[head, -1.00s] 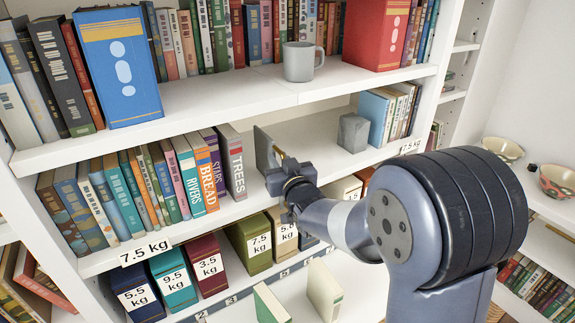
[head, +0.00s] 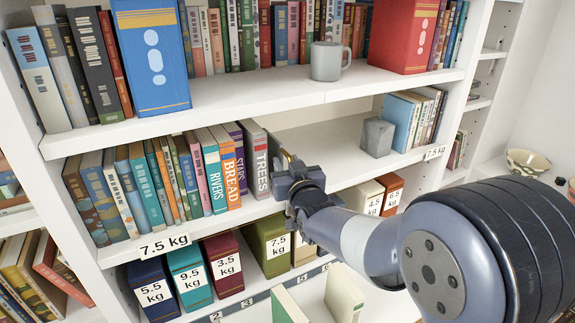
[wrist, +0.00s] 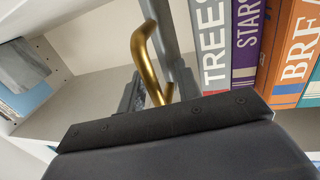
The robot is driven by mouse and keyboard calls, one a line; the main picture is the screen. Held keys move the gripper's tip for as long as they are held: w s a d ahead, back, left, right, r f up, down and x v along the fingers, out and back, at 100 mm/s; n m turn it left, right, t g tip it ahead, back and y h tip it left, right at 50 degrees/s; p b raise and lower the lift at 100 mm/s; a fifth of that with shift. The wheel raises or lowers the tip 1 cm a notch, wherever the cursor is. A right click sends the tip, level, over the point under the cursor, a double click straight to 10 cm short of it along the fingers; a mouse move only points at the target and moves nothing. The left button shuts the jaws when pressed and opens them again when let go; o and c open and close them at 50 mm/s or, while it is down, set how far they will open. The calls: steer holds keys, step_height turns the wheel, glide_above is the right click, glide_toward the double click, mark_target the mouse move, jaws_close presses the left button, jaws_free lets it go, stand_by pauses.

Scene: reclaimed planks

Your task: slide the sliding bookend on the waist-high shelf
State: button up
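The sliding bookend is a thin grey plate (wrist: 165,18) with a bent gold handle (wrist: 143,50). It stands upright on the middle shelf beside the white-and-grey TREES book (head: 257,160), close to it; I cannot tell if they touch. In the head view the plate is mostly hidden and only a bit of the gold handle shows (head: 286,156). My gripper (head: 292,168) is at the handle. In the wrist view its dark fingers (wrist: 155,92) stand on both sides of the gold handle; whether they press on it is unclear.
A row of books (head: 150,190) fills the shelf left of the bookend. A grey block (head: 377,137) and more books (head: 400,120) stand at the right; the shelf between is clear. The upper shelf (head: 260,90) passes above. Labelled boxes (head: 187,280) stand below.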

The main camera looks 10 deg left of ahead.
steer(key=b+v, duration=0.2)
steer(key=v, duration=0.8)
steer(key=shift+s+d, duration=0.15)
steer(key=shift+s, duration=0.25)
steer(key=shift+c, duration=0.5)
